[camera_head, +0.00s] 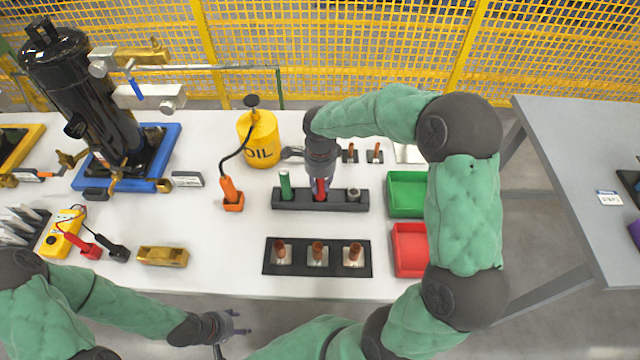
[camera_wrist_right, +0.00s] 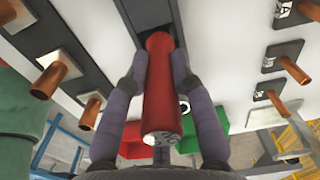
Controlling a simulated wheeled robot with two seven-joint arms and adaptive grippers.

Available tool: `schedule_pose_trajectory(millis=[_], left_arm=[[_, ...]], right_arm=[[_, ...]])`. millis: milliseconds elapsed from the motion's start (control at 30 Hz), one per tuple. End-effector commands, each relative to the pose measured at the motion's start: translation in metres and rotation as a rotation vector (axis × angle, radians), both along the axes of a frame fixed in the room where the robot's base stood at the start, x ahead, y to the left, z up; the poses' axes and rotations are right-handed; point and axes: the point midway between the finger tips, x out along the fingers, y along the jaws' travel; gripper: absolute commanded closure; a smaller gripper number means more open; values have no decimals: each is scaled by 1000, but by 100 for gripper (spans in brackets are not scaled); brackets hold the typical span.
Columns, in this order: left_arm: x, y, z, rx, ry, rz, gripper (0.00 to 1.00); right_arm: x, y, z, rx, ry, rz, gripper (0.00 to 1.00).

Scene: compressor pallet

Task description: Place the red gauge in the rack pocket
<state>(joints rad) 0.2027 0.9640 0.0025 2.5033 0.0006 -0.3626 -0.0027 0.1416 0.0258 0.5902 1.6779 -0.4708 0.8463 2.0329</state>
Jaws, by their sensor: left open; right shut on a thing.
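The red gauge (camera_head: 320,188) is a red cylinder at the middle of the dark rack (camera_head: 301,201), between a green gauge (camera_head: 285,184) on the left and a grey round piece (camera_head: 353,193) on the right. My right gripper (camera_head: 320,181) comes down from above and is shut on the red gauge. In the right wrist view the red gauge (camera_wrist_right: 160,95) lies between both fingers, its far end at a dark opening in the rack (camera_wrist_right: 148,14). How deep it sits is hard to tell. My left gripper (camera_head: 232,325) is open and empty in front of the table's front edge.
A black plate with several copper pieces (camera_head: 317,270) lies in front of the rack. Green (camera_head: 406,208) and red (camera_head: 424,262) bins stand to the right.

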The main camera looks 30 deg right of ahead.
Motion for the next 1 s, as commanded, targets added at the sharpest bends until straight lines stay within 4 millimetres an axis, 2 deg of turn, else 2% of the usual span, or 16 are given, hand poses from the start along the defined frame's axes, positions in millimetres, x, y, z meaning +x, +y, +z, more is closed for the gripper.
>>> schedule_pose_trajectory(millis=[267, 300, 367, 400, 767, 867, 1000], left_arm=[[0, 0, -2, 0, 0, 0, 46], [0, 0, -2, 0, 0, 0, 46], [0, 0, -1, 0, 0, 0, 46], [0, 0, -1, 0, 0, 0, 46], [0, 0, 0, 0, 0, 0, 46], [0, 0, 5, 0, 0, 0, 46], [0, 0, 14, 0, 0, 0, 46]], right_arm=[[0, 0, -2, -1, -2, -1, 100], [0, 0, -2, 0, -1, -1, 72], [0, 0, -1, 0, -1, -1, 55], [0, 0, -1, 0, -1, -1, 51], [0, 0, 1, 0, -1, -1, 51], [0, 0, 9, -1, -2, -1, 51], [1, 0, 34, 0, -5, -3, 51]])
